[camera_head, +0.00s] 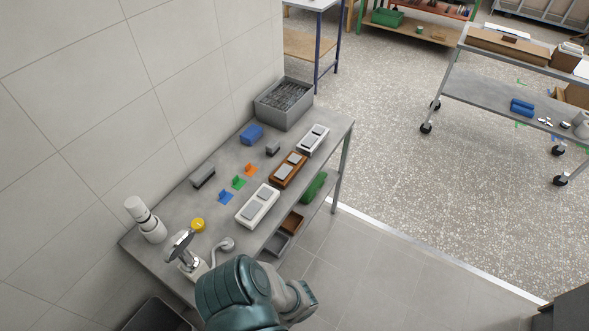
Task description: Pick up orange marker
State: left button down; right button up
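The orange marker (250,169) is a small orange piece with a flat base and a raised part. It lies on the grey workbench (182,215), in a diagonal row with a similar green marker (238,182) and a blue marker (225,196). The orange one is the farthest of the three, and nothing covers it. Part of my own teal and grey arm shows at the bottom centre, over the near end of the bench.
White (258,205) and brown (288,170) switch-like panels line the bench's right side. A grey block (203,175), blue box (251,134) and grey crate (284,103) stand along the wall. Chrome fittings (182,247) and a yellow disc (198,225) occupy the near end.

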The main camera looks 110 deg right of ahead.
aim_at(250, 171)
jog(key=z, duration=3.25)
jog(key=l, duration=0.35)
jog(key=i+l+u, duration=0.1)
jog(key=l, duration=0.2)
